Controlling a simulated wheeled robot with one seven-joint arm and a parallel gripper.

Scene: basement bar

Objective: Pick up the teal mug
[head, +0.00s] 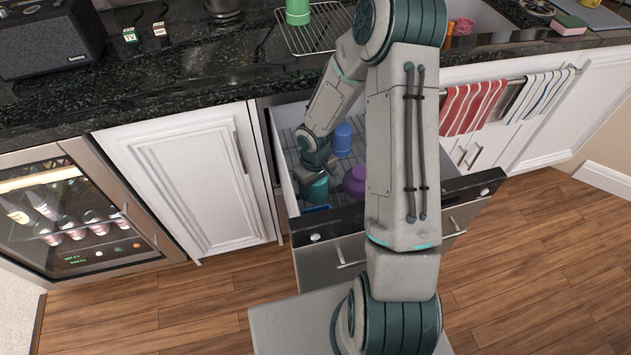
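The teal mug (317,188) stands in the pulled-out drawer (281,165) below the counter, near the drawer's front left. My gripper (318,172) is inside the drawer, directly over or at the top of the mug. Its fingers are too small and too hidden by the wrist to tell whether they are open, shut or touching the mug. The mug's upper part is partly covered by my gripper.
In the drawer, a blue cup (342,138) stands behind, a purple item (355,181) stands close right of the mug, and a flat blue item (316,209) lies in front. The drawer's dark front edge (335,222) rises before them.

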